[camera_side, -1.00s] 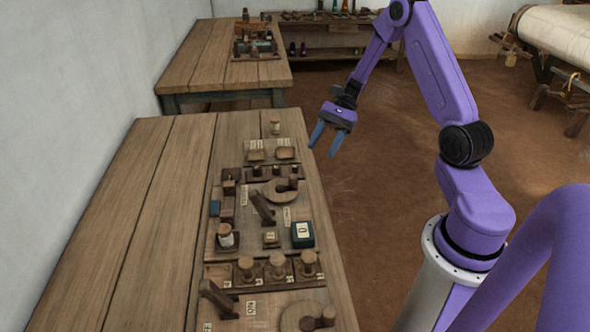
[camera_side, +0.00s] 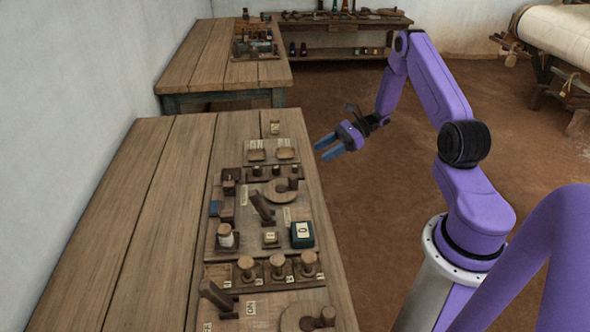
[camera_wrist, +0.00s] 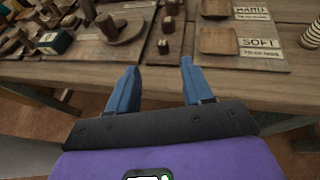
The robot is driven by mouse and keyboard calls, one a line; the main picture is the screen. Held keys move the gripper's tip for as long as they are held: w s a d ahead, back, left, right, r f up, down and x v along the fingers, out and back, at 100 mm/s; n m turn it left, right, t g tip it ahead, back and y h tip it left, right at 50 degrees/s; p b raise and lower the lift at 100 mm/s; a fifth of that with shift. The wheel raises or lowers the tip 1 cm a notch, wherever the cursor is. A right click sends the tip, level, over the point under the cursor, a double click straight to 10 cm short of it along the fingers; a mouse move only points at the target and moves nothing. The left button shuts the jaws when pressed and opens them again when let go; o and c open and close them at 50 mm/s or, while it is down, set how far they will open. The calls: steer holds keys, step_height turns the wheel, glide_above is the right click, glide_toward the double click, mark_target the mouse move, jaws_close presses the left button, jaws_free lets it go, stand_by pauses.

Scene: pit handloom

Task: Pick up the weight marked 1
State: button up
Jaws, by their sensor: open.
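Small dark knobbed pieces stand in a rack (camera_side: 276,172) on the table, and some show in the wrist view, one of them a dark knob (camera_wrist: 163,47). Larger round-topped wooden pieces (camera_side: 277,262) stand in a row in a nearer tray with small labels. I cannot read a 1 on any of them, so I cannot tell which is the weight marked 1. My gripper (camera_side: 324,149) is open and empty, above and beside the table's right edge. In the wrist view my gripper (camera_wrist: 158,68) has its blue fingers apart, pointing toward the rack area.
Two shallow wooden trays (camera_side: 256,155) lie at the board's far end; the wrist view shows labels HARD and SOFT (camera_wrist: 262,43). A round wooden disc (camera_side: 280,192), a dark green box (camera_side: 302,235) and an upright wooden lever (camera_side: 262,208) stand nearer. The table's left side (camera_side: 130,230) is clear.

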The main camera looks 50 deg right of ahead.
mark_target(296, 166)
steer(key=shift+x, duration=4.75)
steer(key=shift+w+d, duration=0.1)
steer(key=shift+w, duration=0.05)
jaws_close()
